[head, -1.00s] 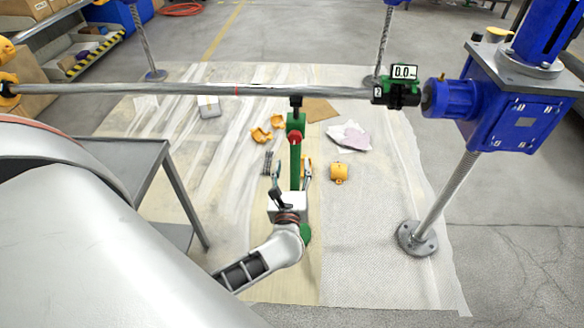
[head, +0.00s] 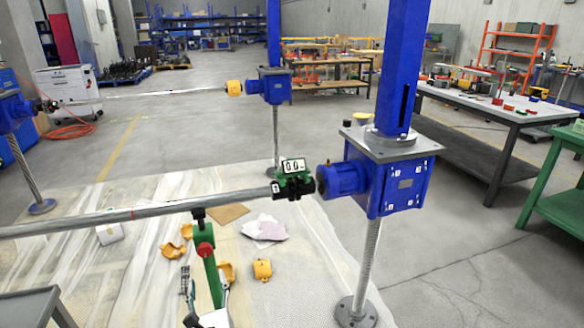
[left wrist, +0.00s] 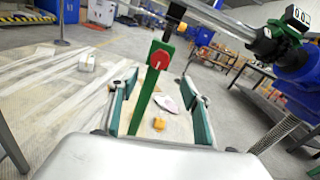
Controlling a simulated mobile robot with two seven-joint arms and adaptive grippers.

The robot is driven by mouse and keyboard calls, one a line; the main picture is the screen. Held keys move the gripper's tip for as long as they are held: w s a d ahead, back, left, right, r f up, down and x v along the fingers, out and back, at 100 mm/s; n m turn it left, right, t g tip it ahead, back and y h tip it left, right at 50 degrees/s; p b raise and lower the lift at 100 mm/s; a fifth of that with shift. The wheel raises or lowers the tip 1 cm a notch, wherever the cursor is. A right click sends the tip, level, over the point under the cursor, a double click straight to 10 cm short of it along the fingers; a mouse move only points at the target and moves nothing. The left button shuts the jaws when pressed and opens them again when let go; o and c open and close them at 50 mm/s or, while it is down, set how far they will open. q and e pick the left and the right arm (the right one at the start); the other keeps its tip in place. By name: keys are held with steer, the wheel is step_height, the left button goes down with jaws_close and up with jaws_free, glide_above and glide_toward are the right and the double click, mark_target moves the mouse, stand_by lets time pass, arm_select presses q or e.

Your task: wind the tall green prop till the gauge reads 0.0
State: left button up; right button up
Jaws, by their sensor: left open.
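The tall green prop (head: 211,276) stands under the long grey shaft (head: 100,221), its black head (head: 198,214) at the shaft's underside. Whether they touch is hard to tell. A red part (head: 205,250) sits near its top; the prop also shows in the left wrist view (left wrist: 144,100). The gauge (head: 293,166) on a green clamp at the shaft's right end appears to read 0.0. My left gripper (head: 206,280) is open, its fingers apart on either side of the post, below the red part; they also show in the left wrist view (left wrist: 162,85). My right gripper is out of view.
A blue screw jack (head: 388,180) on a threaded spindle (head: 368,258) stands right of the gauge. Yellow coupling pieces (head: 262,269) and a cloth (head: 265,228) lie on the floor sheet. A grey table corner (head: 30,305) is at lower left.

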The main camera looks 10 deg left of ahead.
mark_target(206, 254)
arm_select(q)
steer(key=b+x, duration=0.2)
steer(key=x, duration=0.4)
steer(key=shift+w+a+f, duration=0.15)
steer(key=shift+w+f, duration=0.05)
steer(key=shift+w, duration=0.15)
steer(key=x, duration=0.6)
steer(key=shift+f, duration=0.1)
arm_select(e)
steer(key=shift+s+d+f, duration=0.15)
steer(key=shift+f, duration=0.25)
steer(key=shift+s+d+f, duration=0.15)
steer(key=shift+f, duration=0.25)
arm_select(q)
steer(key=c, duration=1.1)
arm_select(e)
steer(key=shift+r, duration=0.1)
